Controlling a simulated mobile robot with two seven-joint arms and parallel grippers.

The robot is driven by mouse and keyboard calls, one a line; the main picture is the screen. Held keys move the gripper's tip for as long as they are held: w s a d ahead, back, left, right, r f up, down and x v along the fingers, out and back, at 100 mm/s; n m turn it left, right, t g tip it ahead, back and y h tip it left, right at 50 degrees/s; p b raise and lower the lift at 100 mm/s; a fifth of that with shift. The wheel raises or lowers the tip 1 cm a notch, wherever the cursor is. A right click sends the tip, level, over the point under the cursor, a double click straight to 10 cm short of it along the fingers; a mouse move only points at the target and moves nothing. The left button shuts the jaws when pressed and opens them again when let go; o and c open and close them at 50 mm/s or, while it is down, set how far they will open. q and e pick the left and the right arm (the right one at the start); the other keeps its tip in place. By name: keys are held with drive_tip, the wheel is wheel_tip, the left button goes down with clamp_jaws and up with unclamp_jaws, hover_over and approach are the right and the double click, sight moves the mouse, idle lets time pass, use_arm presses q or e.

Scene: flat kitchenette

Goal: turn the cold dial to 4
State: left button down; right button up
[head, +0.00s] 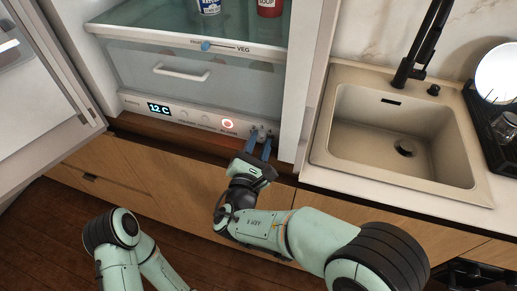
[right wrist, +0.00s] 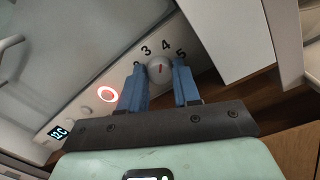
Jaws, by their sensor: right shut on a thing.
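The cold dial (right wrist: 158,68) is a small pale round knob with a short red mark, on the fridge's lower control strip. The numbers 3, 4 and 5 show around it in the right wrist view; another number is partly hidden by a finger. The red mark lies roughly toward the 4, but I cannot tell its exact setting. My right gripper (right wrist: 160,84) has its blue fingers on either side of the dial, shut on it. In the head view the right gripper (head: 261,139) is at the strip's right end, largely hiding the dial. My left gripper is out of view.
The control strip (head: 190,115) has a "12 C" display (head: 159,108), small knobs and a red-ringed button (head: 228,123). Above it is a clear drawer with a white handle (head: 182,73). The open fridge door (head: 45,90) stands left. A sink (head: 400,130) is right.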

drive_tip(key=shift+m, duration=0.3)
drive_tip(key=o, duration=1.1)
drive_tip(key=shift+c, duration=0.2)
drive_tip(key=v, duration=1.3)
drive_tip(key=shift+s+b, duration=0.25)
drive_tip(key=shift+b, duration=0.15)
